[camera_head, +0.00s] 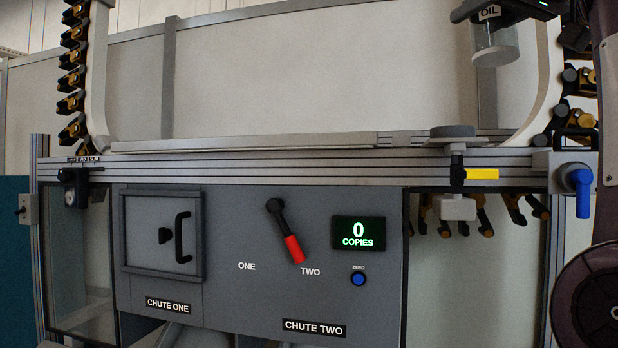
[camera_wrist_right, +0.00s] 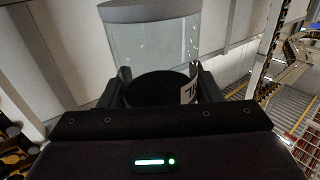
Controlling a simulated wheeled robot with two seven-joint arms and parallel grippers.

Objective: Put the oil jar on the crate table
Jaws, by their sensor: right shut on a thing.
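The oil jar (camera_head: 495,42) is at the top right of the head view, a clear glass cylinder with a dark top bearing the label OIL and a grey end at the bottom. My right gripper (camera_head: 489,12) is shut on the jar by its dark labelled end, holding it up in the air in front of the pale back panel. The jar also shows in the right wrist view (camera_wrist_right: 155,48), between the two dark fingers, with part of its label visible. I cannot make out a crate table in either view. My left gripper is not in view.
A grey machine front has a chute door (camera_head: 160,236), a red-handled lever (camera_head: 285,231) and a counter reading 0 copies (camera_head: 359,233). A rail (camera_head: 300,165) runs above it. A yellow-handled valve (camera_head: 480,174) and a blue handle (camera_head: 582,185) stick out at right. Black-and-yellow conveyor grippers (camera_head: 72,80) hang at both sides.

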